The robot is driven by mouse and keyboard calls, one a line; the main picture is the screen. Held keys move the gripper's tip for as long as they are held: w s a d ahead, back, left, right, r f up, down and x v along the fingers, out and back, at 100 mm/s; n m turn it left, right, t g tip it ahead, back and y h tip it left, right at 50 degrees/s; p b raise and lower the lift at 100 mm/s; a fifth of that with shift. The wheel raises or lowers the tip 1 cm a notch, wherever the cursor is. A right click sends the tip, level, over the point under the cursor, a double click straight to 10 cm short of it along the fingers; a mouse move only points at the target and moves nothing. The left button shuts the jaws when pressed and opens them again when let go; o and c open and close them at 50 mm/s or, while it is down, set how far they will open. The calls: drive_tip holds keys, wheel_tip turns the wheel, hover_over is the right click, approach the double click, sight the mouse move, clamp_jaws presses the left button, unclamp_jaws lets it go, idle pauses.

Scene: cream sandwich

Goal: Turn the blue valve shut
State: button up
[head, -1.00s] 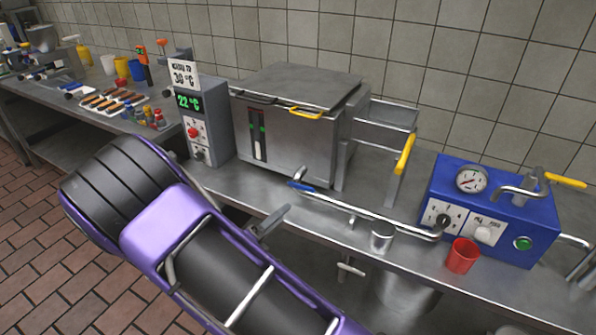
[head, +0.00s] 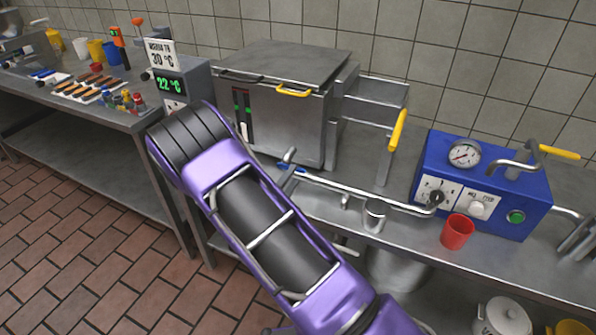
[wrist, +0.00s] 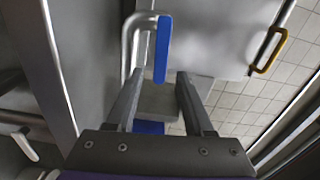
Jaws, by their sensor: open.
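The blue valve handle (head: 299,170) sits at the left end of a long metal pipe along the counter front, below the steel fryer-like box. In the wrist view the blue handle (wrist: 163,48) stands upright in the picture, beside a bent metal pipe (wrist: 132,38). My gripper (wrist: 158,76) is open, with one finger to each side of the handle's lower end. The handle's lower end shows between the fingertips; I see no clear contact. In the head view my purple arm reaches toward the handle, and the fingers are hard to make out there.
A red cup (head: 457,231) stands before the blue machine (head: 480,185). A small metal cup (head: 375,214) is near the pipe.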

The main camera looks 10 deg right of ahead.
sight(297, 171)
drive_tip(key=shift+x, duration=2.2)
drive_tip(key=shift+c, duration=0.3)
clamp_jaws()
